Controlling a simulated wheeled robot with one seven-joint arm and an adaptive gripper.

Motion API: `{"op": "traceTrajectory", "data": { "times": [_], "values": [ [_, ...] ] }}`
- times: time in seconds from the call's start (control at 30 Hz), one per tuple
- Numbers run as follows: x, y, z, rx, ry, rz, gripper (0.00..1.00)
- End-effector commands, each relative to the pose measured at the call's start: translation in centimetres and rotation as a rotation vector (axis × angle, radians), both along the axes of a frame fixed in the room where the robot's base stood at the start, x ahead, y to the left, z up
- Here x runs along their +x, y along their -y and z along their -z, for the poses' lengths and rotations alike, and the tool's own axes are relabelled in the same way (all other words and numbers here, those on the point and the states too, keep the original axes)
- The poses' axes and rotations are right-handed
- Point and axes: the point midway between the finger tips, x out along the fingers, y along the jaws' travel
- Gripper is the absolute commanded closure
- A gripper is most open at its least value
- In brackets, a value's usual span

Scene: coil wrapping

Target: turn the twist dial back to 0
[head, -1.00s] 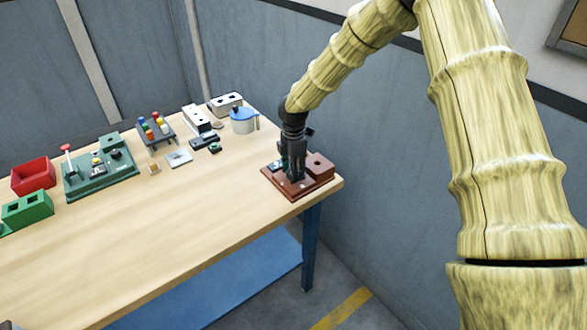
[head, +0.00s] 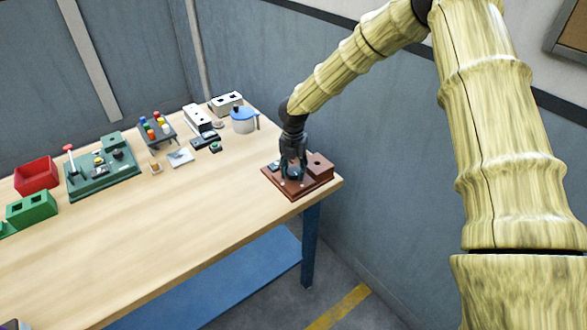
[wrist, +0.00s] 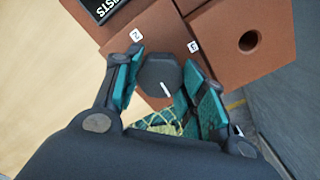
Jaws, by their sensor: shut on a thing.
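In the wrist view the line points to the lower right of the picture. Number tags 2 (wrist: 136,35) and 3 (wrist: 193,46) show beyond the dial; a 0 mark is not visible. My gripper (wrist: 163,78) is shut on the dial, with a teal-padded finger on each side. In the head view my gripper (head: 293,172) points down over the brown base (head: 297,192) at the table's right corner, hiding most of the dial.
A brown block with a round hole (head: 318,166) stands right beside my gripper. The wall (head: 400,190) is close on the right. A blue-lidded pot (head: 243,120) and a green station (head: 105,178) stand farther back. The table's front middle (head: 190,220) is clear.

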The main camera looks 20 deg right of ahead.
Motion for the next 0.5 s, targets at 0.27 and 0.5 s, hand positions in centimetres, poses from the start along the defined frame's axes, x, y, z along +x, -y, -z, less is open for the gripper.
{"op": "traceTrajectory", "data": {
  "times": [0.27, 0.5],
  "values": [
    [0.22, 0.05, -0.23, 0.0, 0.004, -0.099, 0.83],
    [0.22, 0.05, -0.22, 0.0, 0.004, -0.124, 0.83]
  ]
}}
